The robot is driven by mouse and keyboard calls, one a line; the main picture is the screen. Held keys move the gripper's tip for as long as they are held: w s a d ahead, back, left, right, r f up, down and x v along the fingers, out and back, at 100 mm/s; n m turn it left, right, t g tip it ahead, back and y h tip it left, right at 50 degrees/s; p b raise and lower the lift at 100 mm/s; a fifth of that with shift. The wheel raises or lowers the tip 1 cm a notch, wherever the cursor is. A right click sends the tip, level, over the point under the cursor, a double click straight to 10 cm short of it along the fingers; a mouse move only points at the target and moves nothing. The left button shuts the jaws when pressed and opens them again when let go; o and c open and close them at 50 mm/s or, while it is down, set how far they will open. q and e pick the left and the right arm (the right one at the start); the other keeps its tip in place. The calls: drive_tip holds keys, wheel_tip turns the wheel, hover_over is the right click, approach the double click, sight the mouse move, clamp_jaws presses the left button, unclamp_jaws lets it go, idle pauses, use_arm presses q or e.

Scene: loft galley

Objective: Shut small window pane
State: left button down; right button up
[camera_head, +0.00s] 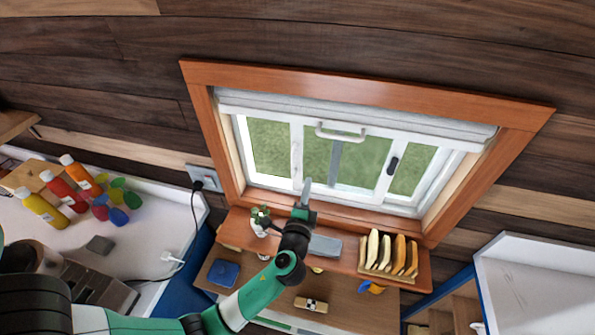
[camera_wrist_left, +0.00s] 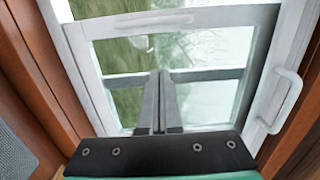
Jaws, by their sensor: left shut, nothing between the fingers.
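The small window (camera_head: 345,160) has white-framed panes in an orange-brown wooden surround, with green grass behind the glass. White upright bars divide it, and a dark latch (camera_head: 392,165) sits on the right-hand bar. I cannot tell which pane slides or how far it stands open. My left gripper (camera_head: 306,187) is shut and empty in front of the lower left part of the window. In the left wrist view the closed fingers (camera_wrist_left: 160,85) point toward the glass and white bars (camera_wrist_left: 175,75); contact cannot be told. My right gripper is not in view.
A white blind with a handle (camera_head: 340,132) covers the window's top. On the wooden sill shelf are a plant (camera_head: 260,222), a grey block (camera_head: 325,246) and a rack of bread slices (camera_head: 388,255).

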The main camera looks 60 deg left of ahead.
use_arm(q)
drive_tip(key=a+p, duration=0.1)
drive_tip(key=a, duration=0.5)
drive_tip(key=shift+a+p, duration=0.2)
drive_tip(key=shift+p, duration=0.15)
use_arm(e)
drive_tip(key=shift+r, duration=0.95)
